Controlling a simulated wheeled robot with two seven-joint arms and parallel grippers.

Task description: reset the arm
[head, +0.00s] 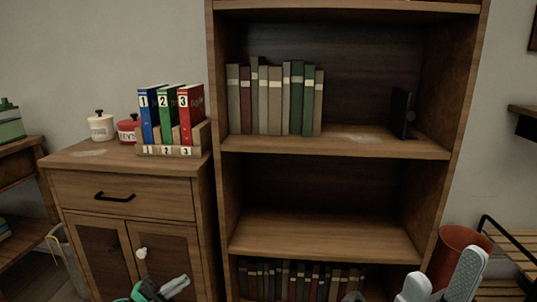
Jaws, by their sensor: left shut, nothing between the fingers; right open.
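My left gripper (179,284) shows at the bottom edge, in front of the cabinet's lower doors. Its fingers are together and nothing shows between them. My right gripper (443,269) is at the bottom right, in front of the bookshelf's right side and near the reddish-brown bin. Its two pale fingers stand apart with nothing seen between them. Most of both arms is out of the picture.
A wooden bookshelf (328,240) holds a row of books (275,100) and a black bookend (402,112). The wooden cabinet (75,155) carries numbered binders (165,118) and jars (101,127). A reddish-brown bin (455,250) stands right. The bookshelf's middle shelf is empty.

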